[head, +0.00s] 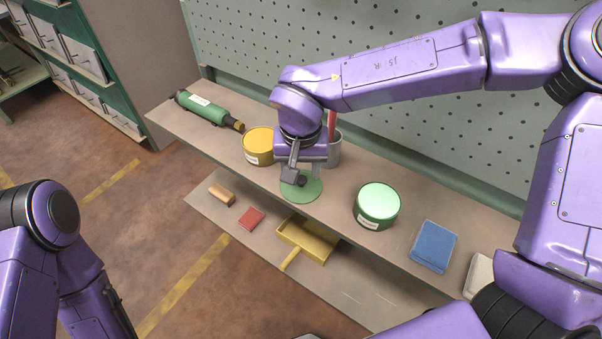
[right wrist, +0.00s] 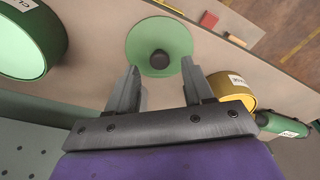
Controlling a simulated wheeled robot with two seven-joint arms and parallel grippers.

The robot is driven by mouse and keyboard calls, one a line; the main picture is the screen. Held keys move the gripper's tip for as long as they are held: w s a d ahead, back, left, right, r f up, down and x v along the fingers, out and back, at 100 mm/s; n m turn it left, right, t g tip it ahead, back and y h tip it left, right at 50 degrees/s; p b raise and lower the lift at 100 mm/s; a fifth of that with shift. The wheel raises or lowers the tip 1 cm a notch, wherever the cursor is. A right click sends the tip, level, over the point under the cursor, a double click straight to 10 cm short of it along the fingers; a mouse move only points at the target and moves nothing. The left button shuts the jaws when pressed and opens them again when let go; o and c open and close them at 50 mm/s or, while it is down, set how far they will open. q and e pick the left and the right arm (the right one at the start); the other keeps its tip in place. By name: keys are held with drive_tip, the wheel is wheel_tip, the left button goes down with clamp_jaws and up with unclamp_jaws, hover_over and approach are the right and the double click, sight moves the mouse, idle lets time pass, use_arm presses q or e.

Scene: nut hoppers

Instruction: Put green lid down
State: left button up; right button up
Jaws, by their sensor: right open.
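The green lid (head: 304,192) is a flat round disc with a dark knob. It lies on the upper shelf near its front edge, between the yellow hopper (head: 259,143) and the green hopper (head: 377,204). In the right wrist view the lid (right wrist: 140,42) shows whole, with its knob (right wrist: 159,59) in front of the fingertips. My right gripper (right wrist: 159,70) is open and empty. Its fingers stand apart on either side of the knob, not touching it. In the head view the right gripper (head: 294,178) covers part of the lid. My left gripper is out of view.
A grey cup (head: 334,151) with red inside stands behind my gripper. A green bottle-like tool (head: 207,107) lies at the back left, a blue cloth (head: 434,246) at the right. The lower shelf holds a yellow dustpan (head: 308,240) and two small blocks.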

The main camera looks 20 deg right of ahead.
sight(301, 192)
wheel_tip(301, 192, up, 9)
drive_tip(key=s, duration=0.1)
drive_tip(key=shift+a+r, duration=0.2)
drive_tip(key=shift+s, duration=0.1)
